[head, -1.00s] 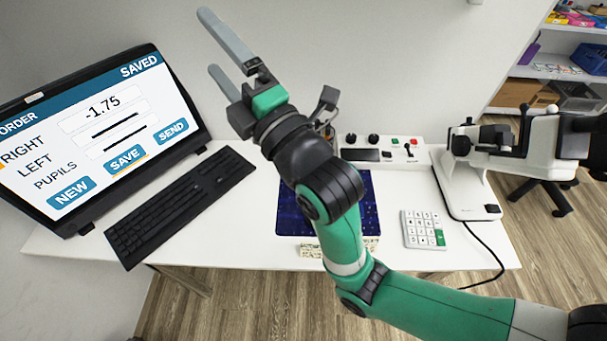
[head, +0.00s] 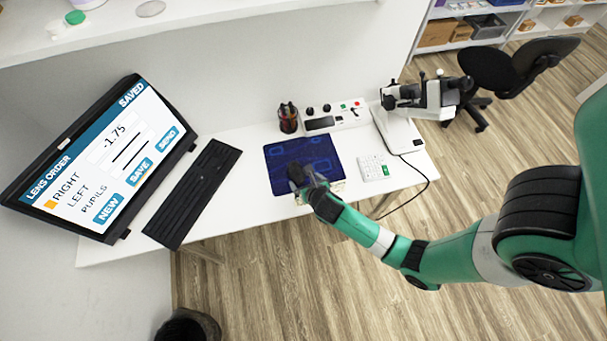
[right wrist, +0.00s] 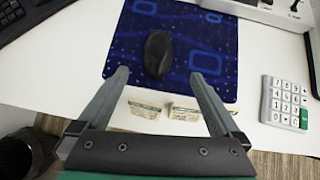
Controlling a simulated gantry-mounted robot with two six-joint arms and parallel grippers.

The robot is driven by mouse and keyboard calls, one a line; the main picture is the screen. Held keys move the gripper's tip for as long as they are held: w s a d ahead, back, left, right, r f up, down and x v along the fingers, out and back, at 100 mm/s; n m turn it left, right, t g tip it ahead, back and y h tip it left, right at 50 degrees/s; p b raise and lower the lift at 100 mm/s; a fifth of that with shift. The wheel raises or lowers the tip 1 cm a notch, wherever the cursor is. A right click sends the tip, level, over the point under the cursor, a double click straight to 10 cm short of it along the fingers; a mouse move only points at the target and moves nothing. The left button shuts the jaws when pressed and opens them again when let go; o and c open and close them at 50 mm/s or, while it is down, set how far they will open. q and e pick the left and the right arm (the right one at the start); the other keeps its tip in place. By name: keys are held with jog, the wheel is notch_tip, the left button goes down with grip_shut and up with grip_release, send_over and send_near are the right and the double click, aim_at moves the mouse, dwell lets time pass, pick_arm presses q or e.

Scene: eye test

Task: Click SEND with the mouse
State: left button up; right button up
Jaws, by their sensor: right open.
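The monitor (head: 72,160) stands at the left and shows a LENS ORDER page with SAVED at its top. Its blue SEND button (head: 166,139) is above SAVE (head: 139,171) and NEW (head: 109,209) in the head view. The black mouse (right wrist: 158,54) lies on the blue patterned mat (right wrist: 215,80) in the right wrist view. My right gripper (right wrist: 158,75) is open and empty, its fingertips apart just short of the mouse, which lies between their lines. In the head view my right gripper (head: 308,178) is low at the mat's front edge. My left gripper is not in view.
A black keyboard (head: 193,193) lies between monitor and mat. A white keypad (head: 373,167) is right of the mat. Small printed boxes (right wrist: 185,112) lie at the mat's front edge.

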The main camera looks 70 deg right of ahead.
aim_at(297, 172)
jog(key=shift+w, duration=0.1)
jog(key=b+x, duration=0.6)
jog(key=x, duration=0.4)
jog(key=shift+w+f+b, duration=0.1)
jog(key=shift+f+b, duration=0.2)
jog(key=shift+b, duration=0.05)
jog(key=shift+w+d+f, duration=0.3)
jog(key=shift+d, duration=0.1)
